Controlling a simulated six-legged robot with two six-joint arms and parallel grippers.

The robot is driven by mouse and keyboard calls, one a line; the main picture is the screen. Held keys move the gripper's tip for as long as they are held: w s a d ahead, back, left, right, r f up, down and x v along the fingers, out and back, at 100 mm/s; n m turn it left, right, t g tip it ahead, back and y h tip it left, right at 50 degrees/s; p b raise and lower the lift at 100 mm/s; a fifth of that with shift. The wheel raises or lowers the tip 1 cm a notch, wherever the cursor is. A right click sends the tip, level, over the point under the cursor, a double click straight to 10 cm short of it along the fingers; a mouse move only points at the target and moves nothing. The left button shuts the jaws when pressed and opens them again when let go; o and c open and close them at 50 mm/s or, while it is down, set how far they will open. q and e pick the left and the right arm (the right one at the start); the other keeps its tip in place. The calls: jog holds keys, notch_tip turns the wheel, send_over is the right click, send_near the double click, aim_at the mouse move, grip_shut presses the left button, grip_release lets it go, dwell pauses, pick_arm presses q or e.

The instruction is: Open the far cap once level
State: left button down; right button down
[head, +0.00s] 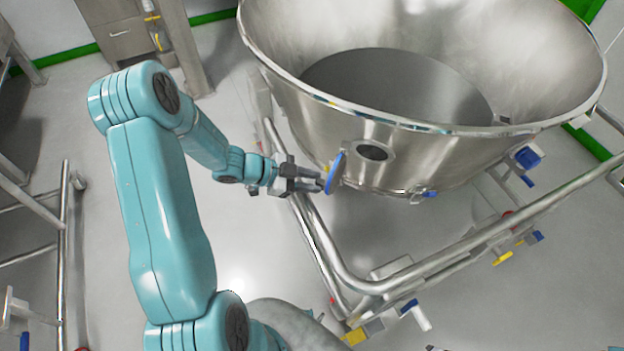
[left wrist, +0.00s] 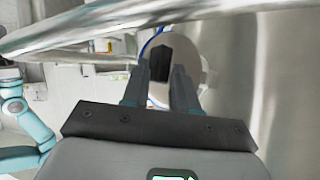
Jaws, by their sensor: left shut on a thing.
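A large steel vessel (head: 440,155) with a wide open rim stands on a tubular frame. A round port (head: 373,152) on its near side shows a dark opening. A blue-edged cap (head: 335,173) stands edge-on just left of the port, swung away from it. My left gripper (head: 322,180) is shut on this cap at its left side. In the left wrist view the fingers (left wrist: 160,88) close over the pale cap face (left wrist: 190,70), hiding part of it. A second blue fitting (head: 527,157) sits on the vessel's right side. My right gripper is out of view.
The steel frame rail (head: 320,235) runs below and beside my left gripper. A dull grey surface (head: 400,88) lies inside the vessel; I cannot tell whether it is contents or floor. Open floor (head: 245,255) lies left of the frame.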

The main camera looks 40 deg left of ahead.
pick_arm(q)
jog(key=shift+w+a+r, duration=0.45)
jog(key=shift+w+r, duration=0.15)
jog(key=c, duration=1)
grip_release()
jog(key=shift+c, duration=0.2)
jog(key=shift+f, duration=0.15)
jog(key=p+v, duration=0.1)
jog(key=v, duration=1.5)
jog(key=shift+s+f+p, duration=0.2)
jog(key=shift+s+p, duration=0.15)
jog(key=shift+d, duration=0.1)
